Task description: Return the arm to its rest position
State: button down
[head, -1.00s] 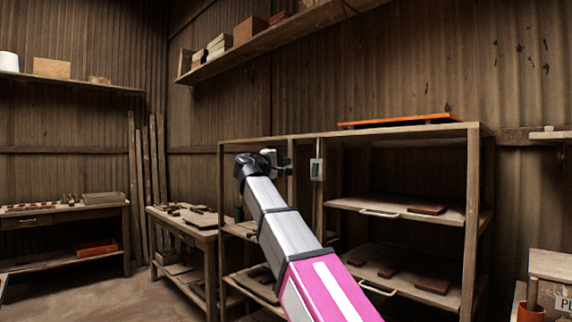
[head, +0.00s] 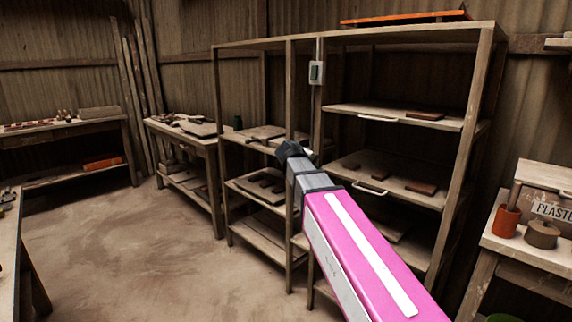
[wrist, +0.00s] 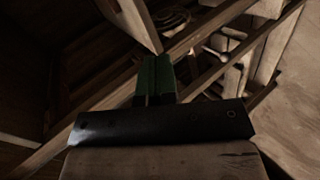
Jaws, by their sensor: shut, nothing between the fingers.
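My magenta and grey arm reaches up from the bottom right of the head view. Its dark wrist end is in front of the wooden rack (head: 350,39), near the middle uprights. My gripper (wrist: 154,62) shows in the wrist view as two green fingers side by side beyond a dark crossbar. The fingers are shut with nothing between them. In the head view the gripper is mostly hidden behind the wrist end.
The rack's shelves hold dark red tiles (head: 421,187). A switch box (head: 316,73) is on an upright. A side table (head: 217,142) stands left of the rack; a plaster bench (head: 540,254) stands right. The floor (head: 120,235) at left is open.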

jog(key=s+d+f+m+g+y, duration=0.2)
jog(key=s+f, duration=0.5)
jog(key=f, duration=0.4)
jog(key=s+d+f+m+g+y, duration=0.2)
jog(key=s+f, duration=0.6)
jog(key=f, duration=0.4)
jog(key=s+d+f+m+g+y, duration=0.3)
jog(key=s+f, duration=0.4)
jog(key=f, duration=0.4)
jog(key=shift+s+d+f+g+y, duration=0.4)
jog(key=shift+d+y, duration=0.1)
jog(key=shift+d, duration=0.15)
